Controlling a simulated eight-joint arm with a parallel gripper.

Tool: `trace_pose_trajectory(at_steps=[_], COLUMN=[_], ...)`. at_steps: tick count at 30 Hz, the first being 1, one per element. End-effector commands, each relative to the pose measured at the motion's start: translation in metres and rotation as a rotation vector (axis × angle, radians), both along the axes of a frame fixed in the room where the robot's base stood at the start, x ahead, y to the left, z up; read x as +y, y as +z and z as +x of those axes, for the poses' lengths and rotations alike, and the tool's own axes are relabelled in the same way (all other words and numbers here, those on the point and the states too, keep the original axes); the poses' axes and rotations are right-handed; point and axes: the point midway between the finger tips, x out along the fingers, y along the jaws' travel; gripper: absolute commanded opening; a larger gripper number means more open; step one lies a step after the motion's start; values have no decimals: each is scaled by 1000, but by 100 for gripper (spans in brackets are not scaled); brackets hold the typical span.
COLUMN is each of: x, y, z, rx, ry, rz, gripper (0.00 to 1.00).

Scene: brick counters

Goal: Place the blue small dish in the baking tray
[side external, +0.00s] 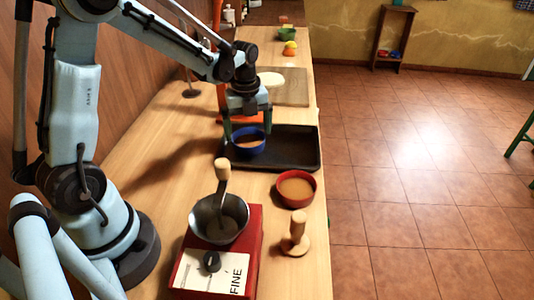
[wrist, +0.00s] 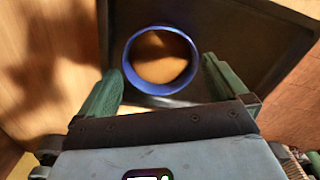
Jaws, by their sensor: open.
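The blue small dish (side external: 248,141), brown inside, rests in the left part of the black baking tray (side external: 297,151) in the side view. In the wrist view the dish (wrist: 162,92) lies over the dark tray (wrist: 228,28), near its edge. My gripper (side external: 247,135) is right at the dish, with its fingers on either side of it. In the wrist view my gripper (wrist: 157,85) is open, with green fingers left and right of the dish and a gap visible on the right. Whether the left finger touches the rim I cannot tell.
A red bowl (side external: 296,189) stands in front of the tray. A wooden tamper (side external: 295,234) and a red box (side external: 244,251) with a metal bowl (side external: 219,219) are nearer. A board (side external: 289,86) lies behind the tray. The tray's right part is free.

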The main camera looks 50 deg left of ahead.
Motion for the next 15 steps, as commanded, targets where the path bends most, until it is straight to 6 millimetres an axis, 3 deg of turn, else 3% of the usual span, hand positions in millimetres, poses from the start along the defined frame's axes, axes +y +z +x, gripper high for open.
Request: trace_pose_trajectory(at_steps=[15], x=[0], y=[87], z=[0], rx=[0], ry=[0], rz=[0], gripper=[100])
